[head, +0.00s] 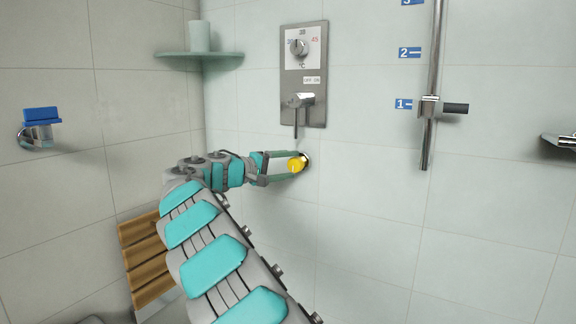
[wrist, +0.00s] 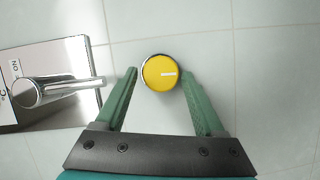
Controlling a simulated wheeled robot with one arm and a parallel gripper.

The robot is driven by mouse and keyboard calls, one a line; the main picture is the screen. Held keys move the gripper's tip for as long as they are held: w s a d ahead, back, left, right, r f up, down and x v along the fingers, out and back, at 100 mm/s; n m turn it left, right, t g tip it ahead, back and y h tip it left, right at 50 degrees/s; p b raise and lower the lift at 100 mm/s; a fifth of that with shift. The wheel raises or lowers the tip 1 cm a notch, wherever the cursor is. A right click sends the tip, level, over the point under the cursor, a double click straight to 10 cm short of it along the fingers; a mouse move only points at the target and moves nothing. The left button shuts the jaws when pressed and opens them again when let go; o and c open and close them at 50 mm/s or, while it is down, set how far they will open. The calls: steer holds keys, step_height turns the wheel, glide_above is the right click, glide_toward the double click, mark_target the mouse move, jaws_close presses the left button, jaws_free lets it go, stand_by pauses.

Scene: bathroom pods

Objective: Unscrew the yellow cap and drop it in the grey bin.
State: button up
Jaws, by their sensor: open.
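The yellow cap (head: 295,165) is a round knob on the tiled back wall, below the shower control panel. In the wrist view the yellow cap (wrist: 161,73) has a white line on its face and a dark rim behind it. My gripper (head: 290,165) is at the cap. In the wrist view my gripper (wrist: 160,78) is open, with one green finger on each side of the cap. No grey bin is in either view.
The control panel (head: 303,75) with its lever (head: 298,102) is just above the cap. A shower rail (head: 432,85) is to the right. A corner shelf (head: 198,54) and a wooden slatted seat (head: 146,255) are to the left.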

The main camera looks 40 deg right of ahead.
steer(key=shift+m+y+b, duration=0.3)
steer(key=shift+m+b, duration=0.35)
steer(key=shift+m, duration=0.15)
steer(key=shift+f+m+t+y+b, duration=0.2)
steer(key=shift+m+t+y+b, duration=0.15)
steer(key=shift+m+b, duration=0.55)
steer(key=shift+s+r+m+t+y+b, duration=0.1)
steer(key=shift+r+m+t+y+b, duration=0.2)
steer(key=shift+m+b, duration=0.3)
steer(key=shift+f+m+t+y+b, duration=0.1)
steer(key=shift+m+t+y+b, duration=0.4)
steer(key=shift+b, duration=0.75)
steer(key=shift+s+d+r+m+b, duration=0.1)
steer(key=shift+s+r+m+b, duration=0.1)
steer(key=shift+m+b, duration=0.35)
steer(key=shift+w+f+m+t+y+b, duration=0.1)
steer(key=shift+m+t+y+b, duration=0.2)
steer(key=shift+m+b, duration=0.2)
steer(key=shift+w+d+r+m+t+y+b, duration=0.1)
steer(key=shift+w+r+m+t+y+b, duration=0.15)
steer(key=shift+r+m+t+b, duration=0.5)
steer(key=shift+f+m+b, duration=0.3)
steer(key=shift+f+m, duration=0.05)
steer(key=shift+m, duration=0.05)
steer(key=shift+s+d+f+m+t+y+b, duration=0.15)
steer(key=shift+s+f+m+t+y+b, duration=0.2)
steer(key=shift+f+m, duration=0.2)
steer(key=shift+s+r, duration=0.1)
steer(key=shift+r, duration=0.3)
jaws_close()
